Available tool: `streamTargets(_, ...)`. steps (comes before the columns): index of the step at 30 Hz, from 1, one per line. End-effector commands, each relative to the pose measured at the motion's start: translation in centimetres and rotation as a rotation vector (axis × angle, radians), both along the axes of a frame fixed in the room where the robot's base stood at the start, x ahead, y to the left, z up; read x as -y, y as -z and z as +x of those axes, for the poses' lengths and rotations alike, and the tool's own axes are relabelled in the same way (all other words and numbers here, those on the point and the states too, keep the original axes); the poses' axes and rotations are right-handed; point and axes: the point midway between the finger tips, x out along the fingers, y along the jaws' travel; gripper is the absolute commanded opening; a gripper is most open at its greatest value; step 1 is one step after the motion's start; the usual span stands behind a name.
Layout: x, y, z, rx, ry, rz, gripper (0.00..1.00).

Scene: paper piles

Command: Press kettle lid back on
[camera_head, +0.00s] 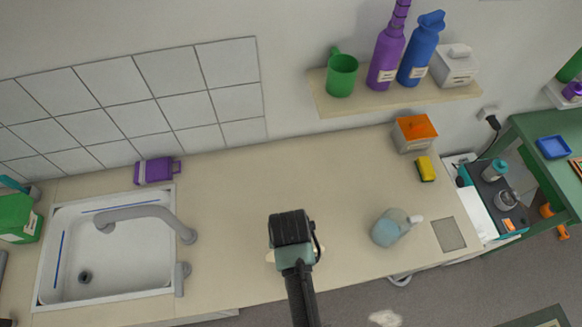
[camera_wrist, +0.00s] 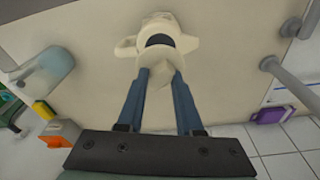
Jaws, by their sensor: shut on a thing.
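My gripper (camera_head: 290,230) is over the front middle of the counter in the head view. In the wrist view its two blue fingers (camera_wrist: 160,73) are closed on a cream piece that looks like the kettle lid (camera_wrist: 166,62). A dark round opening shows between the kettle's far rim and the held lid. Whether lid and kettle touch is unclear. In the head view my gripper hides nearly all of the kettle; only a cream edge (camera_head: 270,256) shows.
A teal-grey pitcher (camera_head: 390,228) stands right of my gripper, near a grey square plate (camera_head: 448,234). The sink (camera_head: 60,285) and its tap (camera_head: 150,212) are at left. An orange-topped box (camera_head: 414,132) and yellow sponge (camera_head: 426,169) sit back right. The middle counter is clear.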

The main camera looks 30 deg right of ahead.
Motion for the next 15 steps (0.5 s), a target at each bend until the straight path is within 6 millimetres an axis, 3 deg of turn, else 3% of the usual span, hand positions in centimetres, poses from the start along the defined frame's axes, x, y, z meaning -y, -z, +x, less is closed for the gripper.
streamTargets(15, 0.0, 3.7, 0.0, 0.001, 0.0, 0.0, 0.0)
